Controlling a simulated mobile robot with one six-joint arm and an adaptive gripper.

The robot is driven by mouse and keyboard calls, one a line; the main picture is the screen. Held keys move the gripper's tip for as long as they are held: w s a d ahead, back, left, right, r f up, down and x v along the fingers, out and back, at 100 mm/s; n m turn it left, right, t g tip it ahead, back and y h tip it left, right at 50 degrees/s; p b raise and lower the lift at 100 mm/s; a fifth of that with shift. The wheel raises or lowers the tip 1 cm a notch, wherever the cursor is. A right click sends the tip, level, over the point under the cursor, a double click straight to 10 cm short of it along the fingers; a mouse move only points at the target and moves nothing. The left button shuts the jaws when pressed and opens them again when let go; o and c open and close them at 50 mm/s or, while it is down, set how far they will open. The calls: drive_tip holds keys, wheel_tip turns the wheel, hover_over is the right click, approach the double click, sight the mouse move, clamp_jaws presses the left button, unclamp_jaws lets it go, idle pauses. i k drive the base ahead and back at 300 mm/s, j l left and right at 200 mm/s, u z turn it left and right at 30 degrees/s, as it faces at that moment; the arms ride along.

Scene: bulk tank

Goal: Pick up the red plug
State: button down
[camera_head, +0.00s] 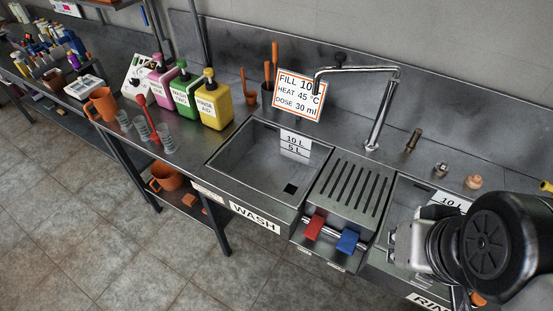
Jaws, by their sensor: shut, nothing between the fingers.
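No thing in the head view is plainly a red plug. A red block-like piece (313,227) sits on the rail at the front of the ribbed drainer, beside a similar blue piece (347,241). Whether the red piece is the plug, I cannot tell. My gripper (394,248) is at the right, over the left part of the rinse sink (404,204), to the right of the red and blue pieces and apart from them. It is shut and empty. My dark wrist hides much of the rinse sink.
The wash sink (262,165) looks empty, with a dark square drain. A tall tap (378,115) stands behind the drainer. Coloured pump bottles (212,105), clear cups (167,137) and an orange jug (101,104) crowd the left counter. Small fittings (473,182) lie behind the rinse sink.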

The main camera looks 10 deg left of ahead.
sight(141, 99)
drive_tip(key=u, duration=1.6)
drive_tip(key=k+l+z, duration=0.1)
drive_tip(key=z, duration=0.6)
drive_tip(key=i+j+u, duration=0.1)
drive_tip(key=i+j, duration=0.9)
drive_tip(key=i+j+u, duration=0.15)
drive_tip(key=i+j, duration=0.9)
